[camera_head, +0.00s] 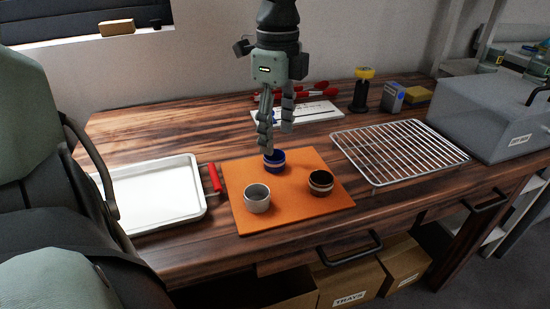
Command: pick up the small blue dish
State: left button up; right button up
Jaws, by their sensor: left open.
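The small blue dish (275,162) stands at the back of the orange mat (290,215). My left gripper (278,142) points down right above the dish, with its fingers apart and nothing between them. One fingertip overlaps the dish's rim in the picture; I cannot tell whether it touches. The dish's back rim is partly hidden by the finger. My right gripper is not in view.
A light grey cup (257,198) and a dark brown cup (320,183) stand on the mat in front of the dish. A grey box (490,120) stands far right.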

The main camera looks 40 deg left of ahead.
aim_at(275, 152)
pick_arm(q)
jog(key=f, duration=0.2)
jog(key=a+f, duration=0.1)
jog(key=f, duration=0.1)
jog(key=shift+f, duration=0.35)
jog(key=shift+w+f+p, duration=0.1)
jog(key=shift+f+p, duration=0.2)
jog(key=shift+f, duration=0.1)
jog(key=c, duration=1.2)
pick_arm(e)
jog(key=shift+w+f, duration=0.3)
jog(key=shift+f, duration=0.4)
